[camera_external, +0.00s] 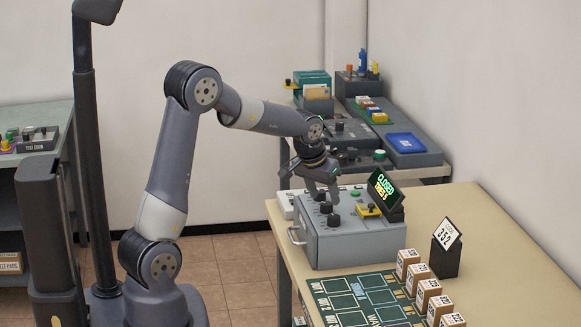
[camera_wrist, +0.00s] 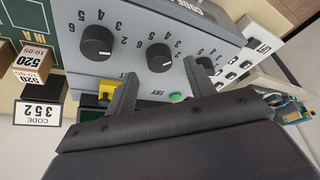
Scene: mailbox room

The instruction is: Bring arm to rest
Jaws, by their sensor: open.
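My arm (camera_external: 172,150) is raised and bent, reaching right over the wooden table. My gripper (camera_external: 322,190) is open and points down, just above the dials of a grey control box (camera_external: 365,243). In the wrist view my gripper (camera_wrist: 160,92) shows two separated fingers with nothing between them. Two black dials (camera_wrist: 97,42) and (camera_wrist: 159,57) sit beyond the fingers. A third dial is partly behind the right finger. A green button (camera_wrist: 176,97) marked TRY shows between the fingers.
The display (camera_external: 384,187) on the box reads CLOSED. A yellow part (camera_external: 369,211) is on the box. A card reading 352 (camera_external: 447,235), several small cartons (camera_external: 419,273) and a green mat (camera_external: 365,300) are on the table (camera_external: 500,225). A cluttered bench (camera_external: 437,169) stands behind.

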